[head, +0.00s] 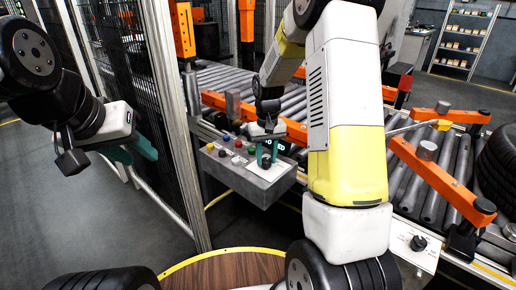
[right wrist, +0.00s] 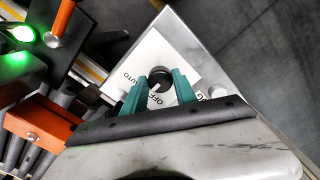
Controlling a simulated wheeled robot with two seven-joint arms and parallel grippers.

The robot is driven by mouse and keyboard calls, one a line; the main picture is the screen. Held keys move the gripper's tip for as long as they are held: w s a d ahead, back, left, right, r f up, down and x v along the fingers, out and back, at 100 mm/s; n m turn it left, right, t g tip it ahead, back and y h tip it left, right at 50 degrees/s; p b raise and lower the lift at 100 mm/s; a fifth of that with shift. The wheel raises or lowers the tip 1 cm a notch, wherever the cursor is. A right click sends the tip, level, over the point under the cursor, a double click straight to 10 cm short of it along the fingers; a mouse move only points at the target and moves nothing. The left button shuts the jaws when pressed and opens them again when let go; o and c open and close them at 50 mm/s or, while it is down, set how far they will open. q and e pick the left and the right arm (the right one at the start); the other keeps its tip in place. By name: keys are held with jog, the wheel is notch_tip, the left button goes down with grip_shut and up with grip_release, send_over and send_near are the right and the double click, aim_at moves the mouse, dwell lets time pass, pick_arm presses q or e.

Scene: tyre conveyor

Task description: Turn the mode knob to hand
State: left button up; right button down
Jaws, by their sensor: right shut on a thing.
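The mode knob (right wrist: 160,79) is a round black knob on a white label plate (right wrist: 147,53). "AUTO" and "OFF" can be read on the plate; other lettering is partly hidden by a finger. The plate is on the grey control box (head: 266,188) in the head view. My right gripper (right wrist: 159,90) has its teal fingers on either side of the knob, shut on it; it also shows over the box in the head view (head: 266,155). The knob's exact pointer direction is hard to tell. My left gripper (head: 132,153) is open and empty, left of the fence post.
Coloured buttons (head: 238,144) sit on the box left of the knob. A roller conveyor (head: 405,170) with orange guides lies behind and right, with tyres (head: 498,160) at the far right. A metal fence post (head: 176,120) stands between my left gripper and the box.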

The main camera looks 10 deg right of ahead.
aim_at(266, 160)
dwell(0.4)
jog(key=c, duration=1)
grip_release()
jog(key=shift+o, duration=0.2)
jog(key=shift+r, duration=3.9)
jog(key=shift+r, duration=0.1)
jog(key=s+r+t+y, duration=0.1)
jog(key=s+r+t, duration=0.2)
jog(key=s+r, duration=0.7)
jog(key=s+a+r+t, duration=0.1)
jog(key=s+r, duration=0.1)
jog(key=s, duration=0.5)
jog(key=s+a+r+t+y, duration=0.1)
jog(key=s+r+t, duration=0.1)
jog(key=s, duration=0.4)
jog(key=shift+s, duration=0.35)
